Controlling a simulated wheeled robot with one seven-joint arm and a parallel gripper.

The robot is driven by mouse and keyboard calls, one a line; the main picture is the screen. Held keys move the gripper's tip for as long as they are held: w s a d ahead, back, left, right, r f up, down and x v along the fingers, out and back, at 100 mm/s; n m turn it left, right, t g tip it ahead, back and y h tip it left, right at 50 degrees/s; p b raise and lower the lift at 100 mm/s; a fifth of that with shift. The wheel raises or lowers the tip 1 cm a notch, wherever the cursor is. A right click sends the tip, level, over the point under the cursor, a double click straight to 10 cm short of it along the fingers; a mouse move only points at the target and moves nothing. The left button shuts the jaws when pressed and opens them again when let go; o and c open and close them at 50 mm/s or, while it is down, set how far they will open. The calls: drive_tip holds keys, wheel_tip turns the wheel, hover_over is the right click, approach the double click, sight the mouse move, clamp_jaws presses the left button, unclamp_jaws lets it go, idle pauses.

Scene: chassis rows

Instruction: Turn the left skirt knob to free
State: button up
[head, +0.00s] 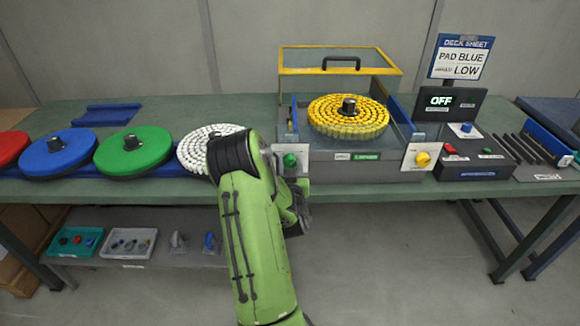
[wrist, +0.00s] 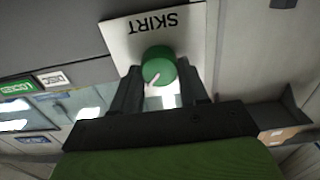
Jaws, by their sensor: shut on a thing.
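The left skirt knob is a green knob (head: 290,160) on a white plate at the left front of the grey machine (head: 340,168). In the wrist view the green knob (wrist: 158,66) sits between the two dark fingers, below the upside-down word SKIRT on its plate (wrist: 150,28). A pale pointer mark shows on the knob. My gripper (wrist: 160,88) is shut on the knob. In the head view my green arm hides most of my gripper (head: 300,190). A yellow knob (head: 423,159) is on the plate at the machine's right front.
A disc of yellow segments (head: 350,130) lies on the machine under a raised yellow-framed cover (head: 340,62). White (head: 195,155), green (head: 133,165) and blue (head: 55,158) discs stand to the left. A display (head: 441,100) reads OFF. The floor in front is clear.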

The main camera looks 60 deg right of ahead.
drive_tip(key=shift+n, duration=0.4)
drive_tip(key=n+b, duration=0.1)
drive_tip(key=n, duration=0.2)
drive_tip(key=shift+w+f+b, duration=0.1)
drive_tip(key=shift+b, duration=0.3)
drive_tip(key=n+b, duration=0.1)
drive_tip(key=n, duration=0.4)
drive_tip(key=shift+w+a, duration=0.1)
drive_tip(key=n, duration=0.4)
drive_tip(key=shift+f+n+b, duration=0.1)
drive_tip(key=shift+n+b, duration=0.3)
drive_tip(key=shift+n, duration=2)
drive_tip(key=shift+f, duration=0.1)
drive_tip(key=o, duration=1.1)
drive_tip(key=shift+c, duration=0.2)
